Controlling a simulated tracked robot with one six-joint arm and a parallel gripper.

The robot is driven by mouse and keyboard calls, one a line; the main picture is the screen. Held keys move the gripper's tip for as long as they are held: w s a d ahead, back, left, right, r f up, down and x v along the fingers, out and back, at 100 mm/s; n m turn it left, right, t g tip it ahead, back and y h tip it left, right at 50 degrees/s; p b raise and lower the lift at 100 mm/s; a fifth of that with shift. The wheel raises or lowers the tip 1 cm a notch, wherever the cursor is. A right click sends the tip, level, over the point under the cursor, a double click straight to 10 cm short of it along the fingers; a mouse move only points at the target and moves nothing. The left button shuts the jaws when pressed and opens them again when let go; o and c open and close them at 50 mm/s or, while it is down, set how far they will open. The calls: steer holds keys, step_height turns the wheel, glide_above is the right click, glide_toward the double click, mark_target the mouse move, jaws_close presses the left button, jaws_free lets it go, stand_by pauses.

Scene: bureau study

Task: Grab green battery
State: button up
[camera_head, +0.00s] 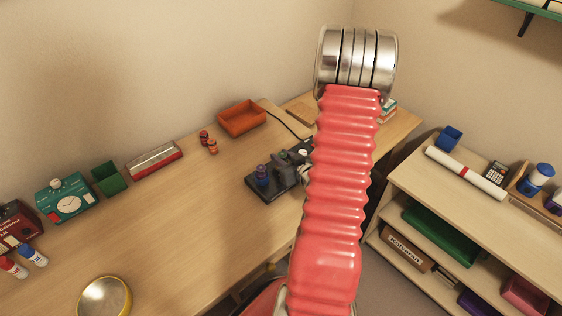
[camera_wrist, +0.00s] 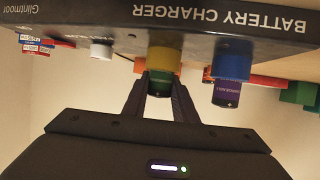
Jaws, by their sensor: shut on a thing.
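The dark battery charger (camera_head: 264,190) lies on the wooden desk, left of my red arm. In the wrist view, which is upside down, the charger (camera_wrist: 100,14) fills the top edge with its lettering. The green battery (camera_wrist: 160,84) is between my gripper's fingertips (camera_wrist: 160,80), which are shut on it. It is in line with a yellow socket (camera_wrist: 164,58) on the charger; I cannot tell whether it is seated in it. A purple battery (camera_wrist: 227,94) stands in the blue socket (camera_wrist: 232,64) beside it. In the head view my gripper (camera_head: 292,160) is partly hidden by my arm.
Two orange batteries (camera_head: 212,146) stand behind the charger, near an orange tray (camera_head: 242,119). A red box (camera_head: 153,160), green bin (camera_head: 108,178) and teal timer (camera_head: 63,200) line the wall. The desk's middle (camera_head: 170,220) is clear. A shelf unit (camera_head: 400,190) stands right.

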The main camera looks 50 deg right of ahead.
mark_target(282, 154)
jaws_close()
steer(key=shift+r, duration=0.1)
steer(key=shift+r, duration=4.95)
